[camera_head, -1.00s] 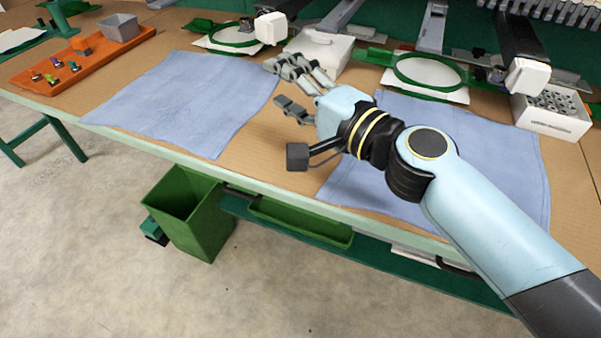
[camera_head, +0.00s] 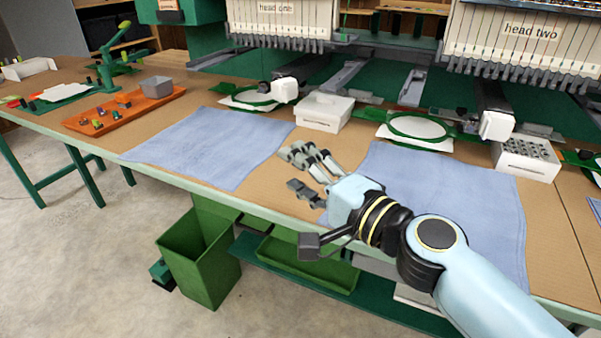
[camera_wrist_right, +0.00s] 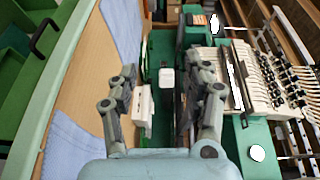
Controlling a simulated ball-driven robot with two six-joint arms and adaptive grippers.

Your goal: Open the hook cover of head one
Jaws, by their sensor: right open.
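The "head one" machine head (camera_head: 277,12) stands at the back of the table. Below it a grey arm ends in a white block (camera_head: 285,89), which looks like its hook cover. Whether it is open or closed I cannot tell. A green hoop (camera_head: 250,96) lies beside it. My right gripper (camera_head: 292,169) is open and empty above the table's front part, short of the block and apart from it. In the right wrist view the white block (camera_wrist_right: 166,78) shows beyond the gap between the spread fingers (camera_wrist_right: 168,100). My left gripper is not in view.
A white box (camera_head: 325,111) stands right of the block. Head two (camera_head: 530,30) has its own white block (camera_head: 497,126) and hoop (camera_head: 420,128). Blue cloths (camera_head: 205,145) lie flat in front. An orange tray (camera_head: 120,110) is at left; a green bin (camera_head: 200,262) is below the edge.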

